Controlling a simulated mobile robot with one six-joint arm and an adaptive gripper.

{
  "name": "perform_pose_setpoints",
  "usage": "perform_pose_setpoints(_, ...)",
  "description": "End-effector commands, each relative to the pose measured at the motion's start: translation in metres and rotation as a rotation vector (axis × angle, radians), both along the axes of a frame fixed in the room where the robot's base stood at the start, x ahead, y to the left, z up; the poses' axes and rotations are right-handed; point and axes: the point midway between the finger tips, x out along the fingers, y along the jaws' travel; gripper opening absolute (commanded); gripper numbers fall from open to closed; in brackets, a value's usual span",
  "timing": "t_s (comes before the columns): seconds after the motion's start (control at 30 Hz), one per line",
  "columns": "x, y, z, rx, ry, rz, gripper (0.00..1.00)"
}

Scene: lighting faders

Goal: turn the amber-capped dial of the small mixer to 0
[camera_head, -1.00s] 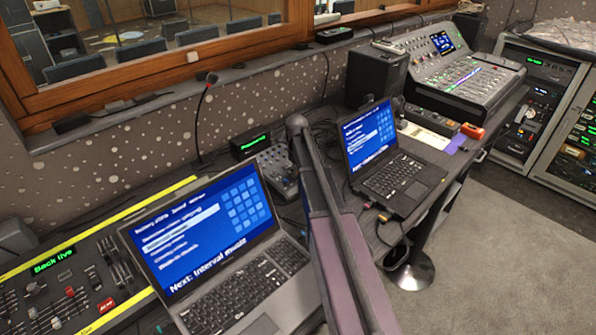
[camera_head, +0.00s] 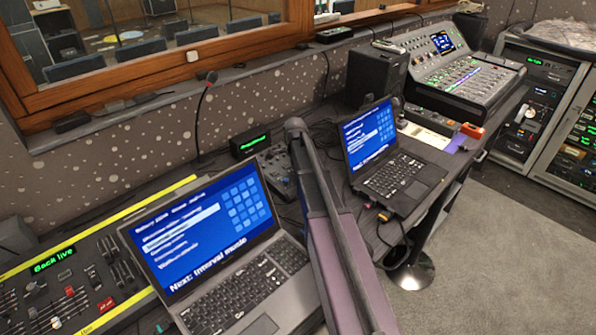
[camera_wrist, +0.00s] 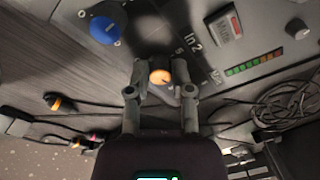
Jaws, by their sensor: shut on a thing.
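The amber-capped dial (camera_wrist: 160,77) shows in the wrist view, with its cap between my two fingers. My gripper (camera_wrist: 161,80) is shut on this dial, one finger at each side. The small mixer (camera_wrist: 255,35) fills the upper part of the wrist view, with the label "In 2" near the dial. The dial's pointer and scale are too dark and covered to read. In the head view the small mixer (camera_head: 274,163) stands behind the left laptop, partly hidden by my arm.
A large blue cap (camera_wrist: 105,28), a small red-marked display (camera_wrist: 223,27) and a coloured level meter (camera_wrist: 253,63) are close to the dial. Cables (camera_wrist: 285,108) lie beside the mixer. Two laptops, one on the left (camera_head: 210,250) and one on the right (camera_head: 395,160), flank my arm.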

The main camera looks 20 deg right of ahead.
Motion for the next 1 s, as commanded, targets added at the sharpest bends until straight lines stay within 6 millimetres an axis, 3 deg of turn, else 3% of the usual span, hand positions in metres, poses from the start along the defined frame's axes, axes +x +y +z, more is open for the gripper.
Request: perform_pose_setpoints(1.0,0.0031,-0.003,0.0003,-0.106,-0.044,0.958,0.0)
